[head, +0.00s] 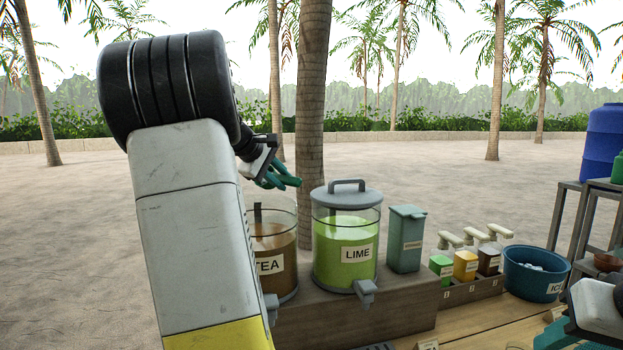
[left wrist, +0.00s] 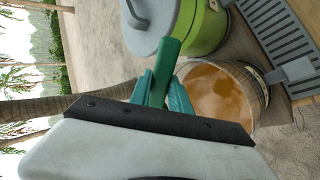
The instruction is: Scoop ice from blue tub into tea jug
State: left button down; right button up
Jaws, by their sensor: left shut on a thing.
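The blue tub (head: 535,274) with white ice in it stands at the right end of the counter in the head view. The tea jug (head: 283,262) is lidless, holds brown tea, and is partly hidden by my left arm. From the left wrist view, I look into its open top (left wrist: 218,95); pale patches show in the tea. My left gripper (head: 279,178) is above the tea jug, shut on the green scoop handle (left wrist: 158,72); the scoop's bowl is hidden. My right gripper (head: 578,330) is at the lower right edge, partly cut off, its jaws unclear.
The lidded lime jug (head: 345,250) stands right beside the tea jug. A green-grey box (head: 406,240) and several pump bottles (head: 465,265) stand between it and the tub. A slatted drip tray (left wrist: 280,40) lies in front of the jugs. A blue barrel (head: 603,142) stands on a rack at right.

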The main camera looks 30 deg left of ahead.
pick_arm(q)
jog(key=shift+s+a+f+t+h, duration=0.1)
jog(key=shift+s+t+h, duration=0.2)
jog(key=shift+t, duration=0.75)
jog(key=shift+s+r+t+h, duration=0.15)
jog(key=shift+s+t, duration=0.1)
jog(key=shift+t, duration=0.85)
jog(key=shift+s+a+f+t+h, duration=0.15)
jog(key=shift+s+t+h, duration=0.15)
jog(key=shift+t, duration=0.75)
jog(key=shift+d, duration=0.1)
